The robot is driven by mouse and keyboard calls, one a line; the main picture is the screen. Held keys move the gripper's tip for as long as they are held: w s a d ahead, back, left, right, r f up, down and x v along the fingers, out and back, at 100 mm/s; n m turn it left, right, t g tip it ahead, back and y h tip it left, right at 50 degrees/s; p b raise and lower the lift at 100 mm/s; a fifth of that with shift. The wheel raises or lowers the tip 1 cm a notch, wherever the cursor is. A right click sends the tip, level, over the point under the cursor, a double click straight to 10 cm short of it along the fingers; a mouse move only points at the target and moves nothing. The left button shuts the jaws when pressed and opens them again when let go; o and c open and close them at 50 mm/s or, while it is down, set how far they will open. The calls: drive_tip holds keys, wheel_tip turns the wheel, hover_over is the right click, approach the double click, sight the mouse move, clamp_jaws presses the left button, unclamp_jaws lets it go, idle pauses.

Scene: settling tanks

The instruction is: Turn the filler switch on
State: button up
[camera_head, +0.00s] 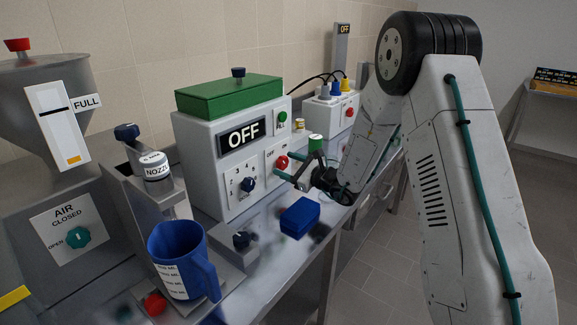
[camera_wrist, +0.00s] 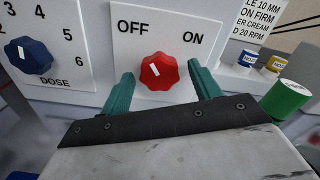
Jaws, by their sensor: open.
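The filler is a light grey box (camera_head: 203,160) with a green lid and a black sign (camera_head: 241,138) reading OFF. Its red switch knob (camera_head: 281,162) sits on a white plate on the front; in the wrist view the knob (camera_wrist: 159,71) stands below the words OFF and ON, its white mark tilted toward OFF. My gripper (camera_head: 283,164) is open in front of it. In the wrist view my gripper (camera_wrist: 160,88) has one teal finger on each side of the knob, with gaps showing, so the fingers appear apart from it.
A blue dose knob (camera_wrist: 28,55) is left of the switch. A blue box (camera_head: 300,217) lies on the steel bench below. A blue jug (camera_head: 178,262) stands at the left front.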

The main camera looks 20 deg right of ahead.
drive_tip(key=c, duration=1)
drive_tip(key=shift+m, duration=0.4)
drive_tip(key=m, duration=0.2)
drive_tip(key=shift+m, duration=0.4)
drive_tip(key=m, duration=0.3)
drive_tip(key=shift+m, duration=0.4)
drive_tip(key=m, duration=0.6)
drive_tip(key=shift+m, duration=0.4)
